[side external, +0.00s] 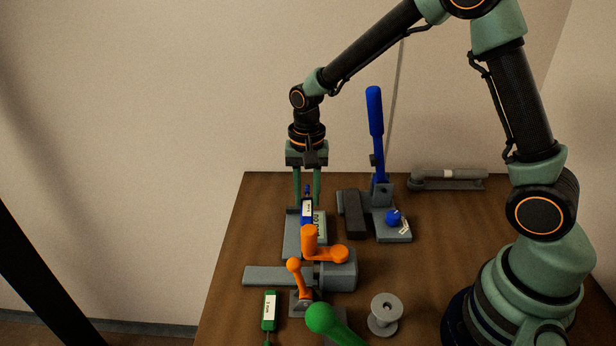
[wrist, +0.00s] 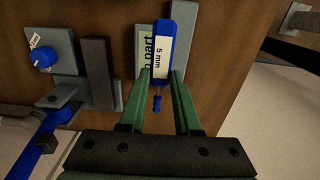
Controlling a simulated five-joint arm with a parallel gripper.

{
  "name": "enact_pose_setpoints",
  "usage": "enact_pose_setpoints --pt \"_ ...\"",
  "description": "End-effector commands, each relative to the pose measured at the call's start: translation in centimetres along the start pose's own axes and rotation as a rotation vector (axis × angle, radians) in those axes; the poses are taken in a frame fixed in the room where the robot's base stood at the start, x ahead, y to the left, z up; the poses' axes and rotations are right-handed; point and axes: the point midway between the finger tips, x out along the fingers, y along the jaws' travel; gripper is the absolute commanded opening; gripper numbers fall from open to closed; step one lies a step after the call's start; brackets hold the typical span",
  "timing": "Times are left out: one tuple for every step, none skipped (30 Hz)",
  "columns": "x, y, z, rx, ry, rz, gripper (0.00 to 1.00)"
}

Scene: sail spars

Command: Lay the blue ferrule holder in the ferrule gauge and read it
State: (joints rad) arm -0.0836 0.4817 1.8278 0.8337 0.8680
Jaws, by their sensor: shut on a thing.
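The blue ferrule holder (wrist: 164,35) has a white label reading "5 mm" and a thin blue tip pointing back toward my wrist. My gripper (wrist: 162,75) is shut on it, one green finger on each side. In the side external view the blue holder (side external: 307,207) is between the fingertips of my gripper (side external: 307,203), over the grey ferrule gauge (side external: 291,240). The gauge's pale panel (side external: 320,226) is partly covered; it appears to read "no part". The panel also shows beside the holder in the wrist view (wrist: 145,45). I cannot tell whether the holder touches the gauge.
A grey fixture with an orange handle (side external: 326,252) stands close in front. A blue-levered press (side external: 376,125) with a blue knob (side external: 393,217) stands to the right. A green holder (side external: 269,311), a green lever (side external: 321,319) and a grey spool (side external: 384,312) are at the front.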

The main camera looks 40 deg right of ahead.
Motion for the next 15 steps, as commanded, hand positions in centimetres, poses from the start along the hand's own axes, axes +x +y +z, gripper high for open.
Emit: enact_pose_setpoints --pt "0.1 -1.1 0.8 -0.006 0.0 0.0 0.0" --pt "0.2 -1.6 1.1 -0.005 0.0 0.0 0.0" --pt "0.2 -2.1 1.5 -0.004 0.0 0.0 0.0" --pt "0.2 -2.4 1.7 -0.003 0.0 0.0 0.0" --pt "0.2 -2.6 1.9 -0.002 0.0 0.0 0.0" --pt "0.2 -2.9 2.0 -0.001 0.0 0.0 0.0" --pt "0.2 -3.0 2.1 0.0 0.0 0.0 0.0" --pt "0.2 -3.0 2.2 0.001 0.0 0.0 0.0" --pt "0.2 -3.0 2.2 0.001 0.0 0.0 0.0" --pt "0.2 -3.0 2.2 0.001 0.0 0.0 0.0" --pt "0.2 -3.0 2.2 0.001 0.0 0.0 0.0" --pt "0.2 -3.0 2.2 0.001 0.0 0.0 0.0" --pt "0.2 -3.0 2.2 0.001 0.0 0.0 0.0" --pt "0.2 -3.0 2.2 0.001 0.0 0.0 0.0" --pt "0.2 -3.0 2.1 0.001 0.0 0.0 0.0"
